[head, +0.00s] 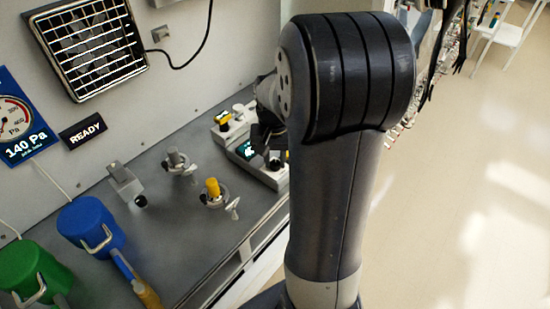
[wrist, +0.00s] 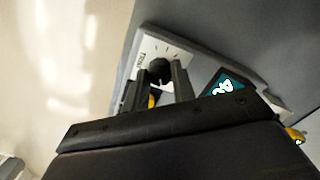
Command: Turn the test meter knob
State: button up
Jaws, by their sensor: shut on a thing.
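The test meter is a pale box in the head view (head: 268,175), beside my arm on the grey bench, with a small lit display. In the wrist view its light face (wrist: 150,48) shows tick marks, and a teal display (wrist: 225,86) sits to the right. The round black knob (wrist: 159,68) stands on that face. My gripper (wrist: 160,78) is shut on the knob, one dark finger on each side. A bit of yellow shows between the fingers. In the head view my arm hides part of the meter.
Grey (head: 178,162) and yellow-topped (head: 213,190) valve fittings stand left of the meter on the bench. A small grey box (head: 124,182), a blue container (head: 88,226) and a green one (head: 30,272) are further left. Open floor (head: 450,200) lies right.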

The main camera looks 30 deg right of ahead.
aim_at(274, 163)
jog(key=o, duration=1)
notch_tip(274, 163, up, 11)
jog(key=shift+a+f, duration=0.1)
jog(key=shift+f, duration=0.05)
notch_tip(274, 163, down, 11)
jog(key=shift+r, duration=0.1)
dwell(0.5)
